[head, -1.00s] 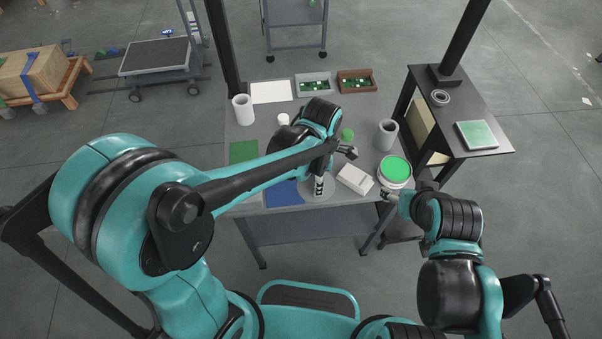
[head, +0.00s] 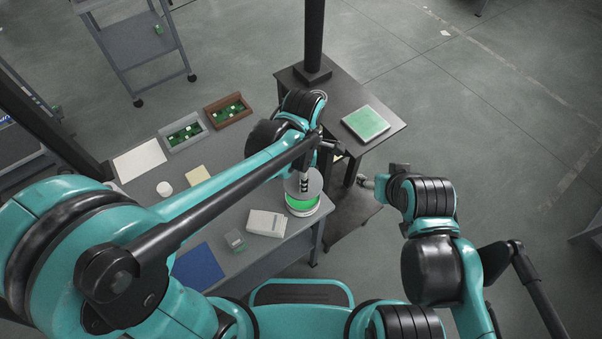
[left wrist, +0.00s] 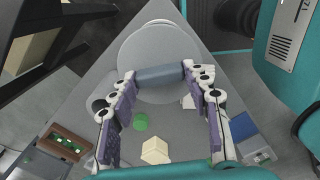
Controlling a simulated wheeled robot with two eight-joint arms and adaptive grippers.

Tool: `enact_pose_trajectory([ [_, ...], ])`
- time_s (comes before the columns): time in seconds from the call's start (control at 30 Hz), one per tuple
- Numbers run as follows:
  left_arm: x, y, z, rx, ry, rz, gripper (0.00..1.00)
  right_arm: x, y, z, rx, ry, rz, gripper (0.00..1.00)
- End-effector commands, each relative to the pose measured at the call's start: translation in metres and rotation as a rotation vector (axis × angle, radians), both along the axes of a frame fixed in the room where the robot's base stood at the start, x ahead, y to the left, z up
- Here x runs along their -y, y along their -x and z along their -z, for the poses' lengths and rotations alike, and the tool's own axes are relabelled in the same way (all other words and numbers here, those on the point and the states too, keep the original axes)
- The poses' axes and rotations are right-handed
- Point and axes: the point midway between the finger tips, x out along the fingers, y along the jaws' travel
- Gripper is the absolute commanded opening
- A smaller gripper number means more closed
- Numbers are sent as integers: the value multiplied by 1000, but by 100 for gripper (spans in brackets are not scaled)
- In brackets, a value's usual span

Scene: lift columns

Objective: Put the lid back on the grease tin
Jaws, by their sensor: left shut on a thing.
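The grease tin (head: 303,212) is a short white tub with bright green grease showing at its top, near the right corner of the grey table. The lid (head: 314,181) is a round grey disc with a bar handle. My left gripper (head: 304,174) is shut on that handle and holds the lid over the tin. The green shows below the lid's near edge, so the lid looks raised above the tin. In the left wrist view, the lid (left wrist: 155,46) hides the tin, and its handle sits between my fingers (left wrist: 160,75). My right gripper (head: 368,182) hangs right of the table; its jaws are unclear.
A white box (head: 266,223) and a small clear-green box (head: 235,240) stand left of the tin. A blue mat (head: 198,265) lies at the front. Grey (head: 184,132) and brown (head: 228,110) trays are at the back. A dark side table (head: 385,137) stands behind on the right.

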Motion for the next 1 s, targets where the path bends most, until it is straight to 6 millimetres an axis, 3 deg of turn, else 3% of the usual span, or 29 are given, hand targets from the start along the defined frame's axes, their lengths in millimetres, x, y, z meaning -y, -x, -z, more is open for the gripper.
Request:
enact_pose_trajectory([
  [0.6, 0, 0, 55, 0, 0, -1, 14, 0, 0, 46, 0, 0, 0, 64],
  [1.0, 0, 0, 62, 0, 0, -1, 14, 0, 0, 50, 0, 0, 0, 64],
])
